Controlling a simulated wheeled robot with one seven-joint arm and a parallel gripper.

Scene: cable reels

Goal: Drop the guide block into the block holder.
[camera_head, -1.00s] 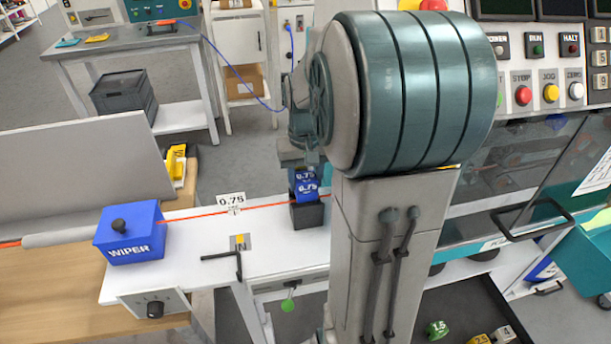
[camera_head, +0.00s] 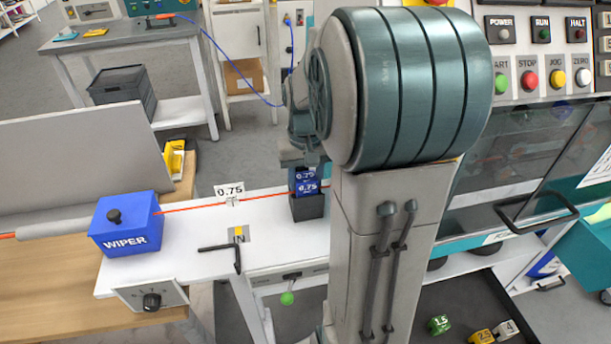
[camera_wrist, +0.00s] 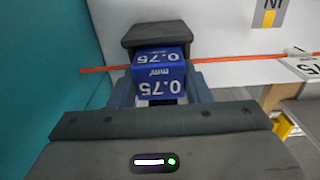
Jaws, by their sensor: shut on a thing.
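The guide block (camera_head: 306,183) is blue with white 0.75 marks. It stands in the mouth of the black block holder (camera_head: 308,208) on the white bench. In the wrist view the block (camera_wrist: 160,72) sits between my fingers, with the dark holder (camera_wrist: 155,32) just beyond it. My gripper (camera_wrist: 160,92) is shut on the block. In the head view my arm hides most of the gripper. I cannot tell how deep the block sits in the holder.
An orange cable (camera_head: 190,205) runs across the bench from the blue wiper box (camera_head: 126,224) to the block. A 0.75 tag (camera_head: 229,191) and a black crank handle (camera_head: 222,250) are nearby. Coloured spare blocks (camera_head: 480,336) lie in a dark tray at lower right.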

